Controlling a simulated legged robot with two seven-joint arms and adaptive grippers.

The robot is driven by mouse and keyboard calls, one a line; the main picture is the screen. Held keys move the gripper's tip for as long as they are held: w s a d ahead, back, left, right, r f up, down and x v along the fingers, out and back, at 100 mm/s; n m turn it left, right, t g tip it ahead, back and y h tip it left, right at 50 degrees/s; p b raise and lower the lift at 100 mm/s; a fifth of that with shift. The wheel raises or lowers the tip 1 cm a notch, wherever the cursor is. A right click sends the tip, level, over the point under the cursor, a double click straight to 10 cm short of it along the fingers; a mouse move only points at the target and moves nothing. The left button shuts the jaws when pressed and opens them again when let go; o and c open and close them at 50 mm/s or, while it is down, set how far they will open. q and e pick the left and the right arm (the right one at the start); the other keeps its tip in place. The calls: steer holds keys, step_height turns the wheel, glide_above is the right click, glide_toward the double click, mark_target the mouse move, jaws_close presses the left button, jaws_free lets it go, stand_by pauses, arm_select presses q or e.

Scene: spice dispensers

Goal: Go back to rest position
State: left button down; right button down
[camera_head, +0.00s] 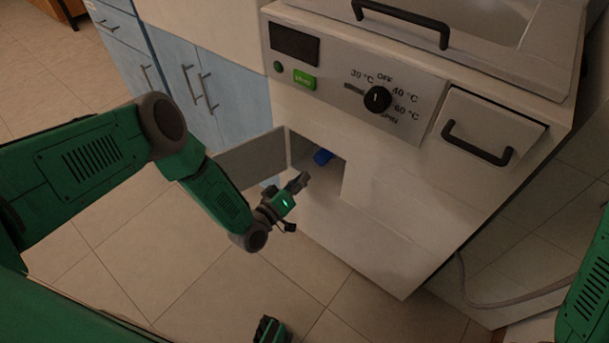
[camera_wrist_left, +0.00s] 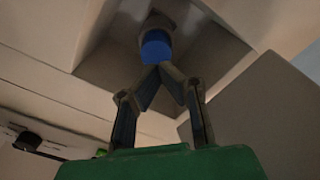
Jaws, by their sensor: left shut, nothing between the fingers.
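My left gripper (camera_head: 300,181) is in front of the open compartment low on the white machine. In the left wrist view my left gripper (camera_wrist_left: 165,68) has its fingertips together, with nothing seen between them. A blue round part (camera_head: 322,156) sits inside the compartment, just beyond the fingertips. It also shows in the left wrist view as a blue knob (camera_wrist_left: 155,47), right behind the tips; I cannot tell whether they touch it. Part of my green right arm shows at the right edge of the head view, but its gripper is not seen.
The white machine (camera_head: 390,215) has a dial (camera_head: 377,99), a green button (camera_head: 304,79) and a drawer handle (camera_head: 476,143). The compartment's small door (camera_head: 252,160) stands open to the left. Blue cabinets (camera_head: 195,85) stand at the left. Tiled floor (camera_head: 190,275) is clear in front.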

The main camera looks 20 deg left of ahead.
arm_select(q)
steer(key=s+d+m+g+y+p, duration=0.1)
steer(key=s+d+m+g+p, duration=0.25)
steer(key=s+g, duration=0.75)
steer(key=s+a+r+g+y+p, duration=0.1)
steer(key=s+a+r, duration=0.2)
steer(key=s, duration=0.4)
steer(key=s+a+r+m+g+y+p, duration=0.1)
steer(key=s+a+r+g+y, duration=0.1)
steer(key=s+a, duration=0.4)
steer(key=s+a+r+m+g+y+p, duration=0.1)
steer(key=s+a+r, duration=0.4)
steer(key=s, duration=0.5)
steer(key=shift+s+g+y, duration=0.2)
steer(key=shift+g+y, duration=0.4)
steer(key=shift+g, duration=0.1)
steer(key=shift+w, duration=0.1)
steer(key=shift+w, duration=0.15)
